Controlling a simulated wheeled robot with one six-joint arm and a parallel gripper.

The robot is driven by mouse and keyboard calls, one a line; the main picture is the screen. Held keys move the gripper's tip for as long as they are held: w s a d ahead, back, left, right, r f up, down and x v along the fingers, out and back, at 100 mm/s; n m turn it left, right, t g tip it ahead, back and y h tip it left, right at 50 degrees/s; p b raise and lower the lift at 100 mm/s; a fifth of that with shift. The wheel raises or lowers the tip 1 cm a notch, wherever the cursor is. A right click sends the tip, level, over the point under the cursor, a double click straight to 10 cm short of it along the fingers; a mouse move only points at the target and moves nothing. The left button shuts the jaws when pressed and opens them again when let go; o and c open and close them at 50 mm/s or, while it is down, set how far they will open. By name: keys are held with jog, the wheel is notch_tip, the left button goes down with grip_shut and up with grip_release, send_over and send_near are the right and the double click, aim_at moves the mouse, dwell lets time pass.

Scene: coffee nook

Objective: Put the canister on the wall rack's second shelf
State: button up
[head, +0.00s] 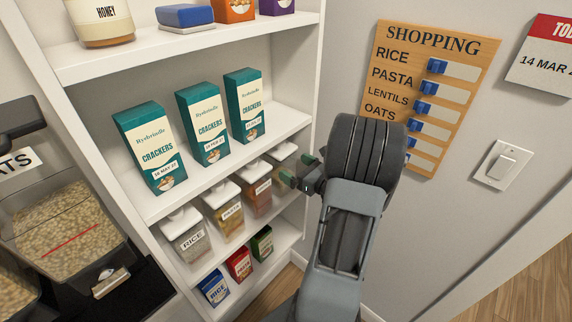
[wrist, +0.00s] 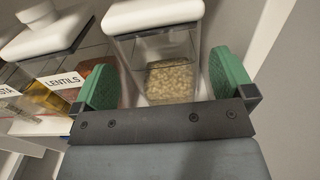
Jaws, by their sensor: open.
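A clear canister with a white lid and pale beige contents (wrist: 168,80) stands at the right end of the rack's canister row, beside the LENTILS canister. In the head view its upper part (head: 286,154) shows behind my gripper. My gripper (head: 297,181) is open at that row. In the wrist view its green finger pads (wrist: 165,84) are on either side of the canister's body, and the pads' contact with it cannot be told. The white rack (head: 130,62) has several shelves; the second from the top (head: 180,196) holds three teal cracker boxes.
RICE (head: 187,236), PASTA (head: 229,216) and LENTILS (head: 257,192) canisters stand left of the gripper. The cracker shelf has a bare patch (head: 285,118) right of the boxes. Small boxes (head: 239,264) stand below. The rack's right side panel (head: 322,75) is close to my gripper.

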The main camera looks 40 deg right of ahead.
jog(key=s+d, duration=0.1)
jog(key=s, duration=0.5)
jog(key=shift+s+b, duration=0.25)
jog(key=shift+b, duration=0.15)
jog(key=s+a+f+n+g+y, duration=0.2)
jog(key=a+f+n+g, duration=0.1)
jog(key=a+n+g, duration=0.4)
jog(key=s+a+f+n+g+y, duration=0.25)
jog(key=a+n+g, duration=0.35)
jog(key=n, duration=0.3)
jog(key=a+r+n+h, duration=0.7)
jog(key=a+n, duration=0.5)
jog(key=n, duration=0.6)
notch_tip(320, 180, up, 2)
jog(key=shift+r+g+h, duration=0.25)
jog(key=shift+g+h, duration=0.05)
jog(key=shift+h, duration=0.05)
